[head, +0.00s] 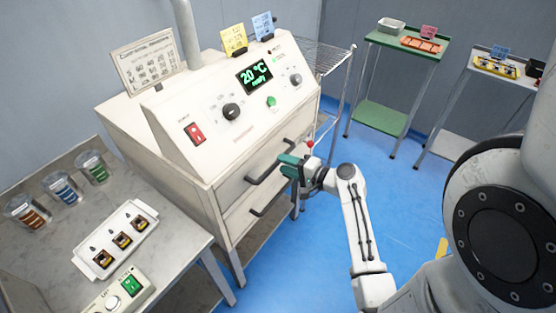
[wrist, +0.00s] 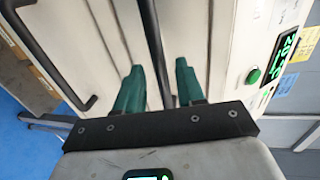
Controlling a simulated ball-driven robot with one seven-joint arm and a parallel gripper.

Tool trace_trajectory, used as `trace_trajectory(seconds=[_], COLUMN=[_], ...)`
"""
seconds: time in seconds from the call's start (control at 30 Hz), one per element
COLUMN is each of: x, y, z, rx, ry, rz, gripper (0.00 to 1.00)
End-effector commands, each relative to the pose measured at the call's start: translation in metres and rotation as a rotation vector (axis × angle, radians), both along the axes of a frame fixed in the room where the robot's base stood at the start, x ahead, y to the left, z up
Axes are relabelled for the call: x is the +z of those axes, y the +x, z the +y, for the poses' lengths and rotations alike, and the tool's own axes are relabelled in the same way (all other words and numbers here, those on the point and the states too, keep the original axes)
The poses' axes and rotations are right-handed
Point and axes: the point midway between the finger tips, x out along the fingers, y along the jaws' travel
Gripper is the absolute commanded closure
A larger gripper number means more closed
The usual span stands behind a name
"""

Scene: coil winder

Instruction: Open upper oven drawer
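The white oven (head: 225,135) has two drawers at its front, each with a black bar handle. The upper drawer (head: 232,187) looks shut, flush with the body. Its handle (head: 262,172) is partly hidden by my gripper (head: 286,164), which is at the right part of that handle. In the wrist view, the upper handle (wrist: 152,40) runs between the two green fingers of my gripper (wrist: 159,82), with a gap visible on both sides. The fingers are apart. The lower handle (head: 270,203) is below, and it shows at the left in the wrist view (wrist: 50,62).
A grey table (head: 180,255) at front left bears a white tray (head: 112,222) and several cups. A wire rack (head: 322,58) stands behind the oven's right side. A green table (head: 430,48) stands farther back. Blue floor (head: 395,195) is clear right of the oven.

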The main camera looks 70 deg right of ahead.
Motion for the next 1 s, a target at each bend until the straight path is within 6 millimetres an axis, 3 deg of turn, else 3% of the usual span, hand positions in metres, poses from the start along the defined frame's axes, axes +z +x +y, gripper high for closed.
trace_trajectory(seconds=[0.23, 0.63, 1.0], x=[-0.005, -0.008, -0.008], y=[0.028, 0.034, 0.033], z=[-0.007, -0.008, -0.008], rx=[0.002, 0.001, 0.001], ry=[0.0, 0.0, 0.0], rz=[0.001, 0.002, 0.002], gripper=[0.62, 0.63, 0.98])
